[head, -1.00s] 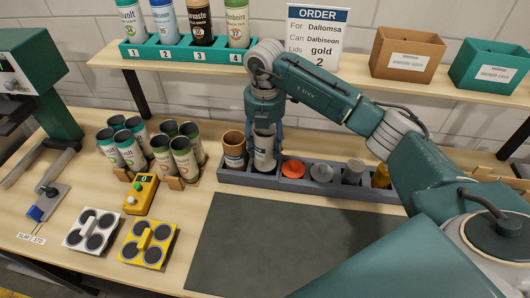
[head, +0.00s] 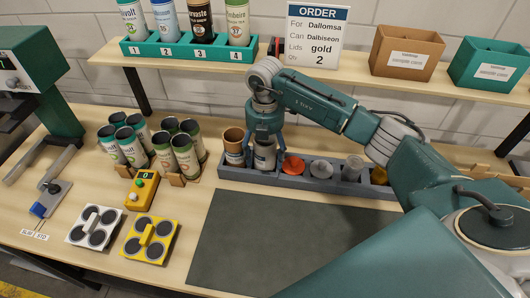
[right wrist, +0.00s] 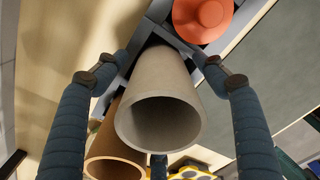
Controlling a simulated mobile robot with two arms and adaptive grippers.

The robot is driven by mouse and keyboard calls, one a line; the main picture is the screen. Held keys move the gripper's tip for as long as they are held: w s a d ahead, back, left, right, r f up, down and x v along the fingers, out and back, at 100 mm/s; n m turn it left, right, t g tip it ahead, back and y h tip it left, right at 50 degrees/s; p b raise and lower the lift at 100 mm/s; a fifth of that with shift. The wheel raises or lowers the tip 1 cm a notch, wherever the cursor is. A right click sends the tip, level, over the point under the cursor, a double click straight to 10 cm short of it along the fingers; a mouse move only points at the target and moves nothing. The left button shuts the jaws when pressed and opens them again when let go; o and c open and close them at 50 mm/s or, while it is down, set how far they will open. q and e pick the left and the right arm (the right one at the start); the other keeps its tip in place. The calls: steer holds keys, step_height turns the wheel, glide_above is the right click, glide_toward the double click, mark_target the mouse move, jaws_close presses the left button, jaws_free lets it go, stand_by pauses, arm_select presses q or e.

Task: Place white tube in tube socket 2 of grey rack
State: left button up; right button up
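The grey rack (head: 330,187) stands along the back of the table. A white tube (head: 264,156) is upright at its second place from the left, low between the rack walls. I cannot see whether its base is fully down. My right gripper (head: 265,143) comes down over the tube from above, one finger on each side. My left gripper is not in view.
Orange (head: 293,166) and grey (head: 321,169) lids occupy rack places right of the white tube. Printed cans (head: 184,157) stand to the left, near a yellow control box (head: 142,190). A dark mat (head: 280,240) lies bare in front. A shelf (head: 330,71) runs above.

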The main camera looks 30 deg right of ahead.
steer(key=shift+r, duration=0.5)
step_height(320, 180, up, 11)
steer(key=b, duration=0.3)
steer(key=shift+r+b, duration=0.15)
steer(key=shift+b, duration=0.25)
